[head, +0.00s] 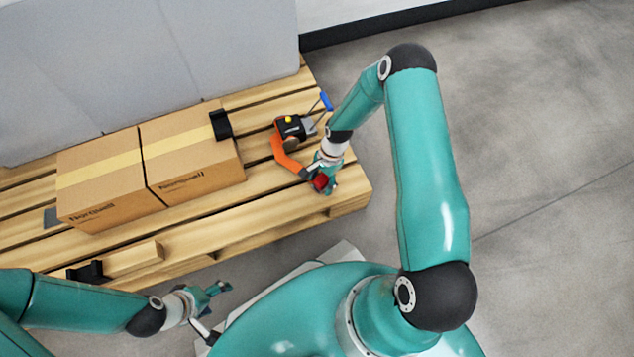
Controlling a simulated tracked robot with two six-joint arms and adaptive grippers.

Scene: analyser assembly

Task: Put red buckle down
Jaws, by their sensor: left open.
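The red buckle (320,182) is small and sits between the fingers of my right gripper (323,181), at the right end of the wooden pallet. The gripper looks shut on it. The fingers cover part of the buckle, and I cannot tell whether it touches the pallet boards. My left gripper (219,289) is open and empty, low in the view, in front of the pallet's near edge.
The pallet (215,215) carries two taped cardboard boxes (100,200) (190,165). An orange and black tool (287,155) with a yellow button and blue handle lies just left of my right wrist. Black brackets (221,125) (88,272) lie about. Grey floor is clear at right.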

